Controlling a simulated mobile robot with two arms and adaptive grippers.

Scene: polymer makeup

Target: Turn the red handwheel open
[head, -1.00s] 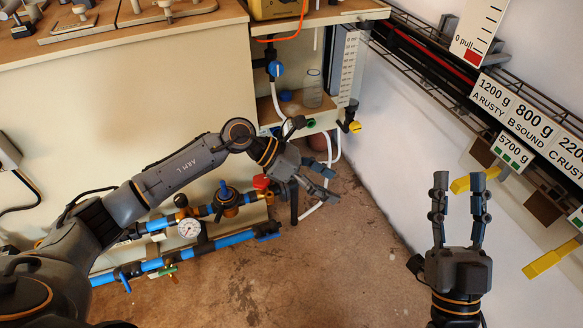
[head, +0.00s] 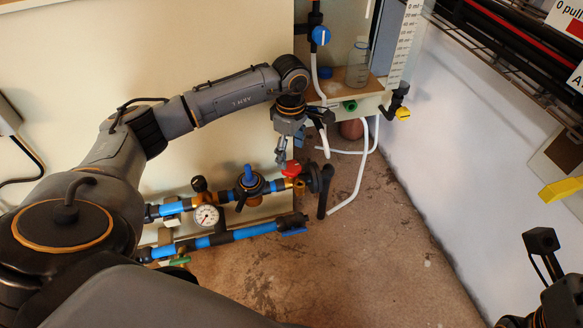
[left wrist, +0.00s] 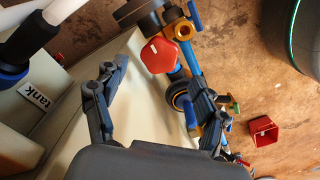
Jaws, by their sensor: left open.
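The red handwheel (head: 292,168) sits at the right end of the upper blue pipe, low beside the cream cabinet. It shows as a red knob in the left wrist view (left wrist: 161,54). My left gripper (head: 283,158) points down just above and left of the handwheel. Its two fingers are apart in the left wrist view (left wrist: 150,76), with the handwheel beyond and between them. I see no clear contact, and nothing is held. A dark part of my right arm or gripper (head: 541,241) shows at the lower right edge; its fingers cannot be made out.
A blue-handled valve (head: 249,178) and a pressure gauge (head: 206,216) are left of the handwheel. A black lever (head: 323,190) stands close on its right. A lower blue pipe (head: 235,236) runs below. A glass bottle (head: 358,64) stands on the shelf. Floor is clear at right.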

